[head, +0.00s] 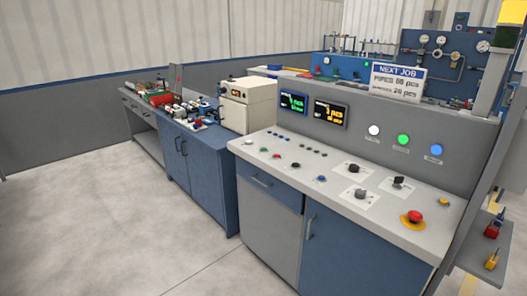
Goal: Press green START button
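A grey control console with a sloped light top (340,205) stands at the right in the head view. Its upright panel carries a round green lamp or button (403,139), between a white one (374,130) and a blue one (436,149). A row of small round buttons lies on the sloped top, including a red one (277,155) and a blue one (321,179). Their labels are too small to read, so I cannot tell which control is START. Neither of my grippers is in view.
A red mushroom button on a yellow base (413,218) sits at the console's right end. Two lit displays (331,113) are on the upright panel. A blue workbench (195,165) with a cream box (248,105) stands left of the console. The floor in front is clear.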

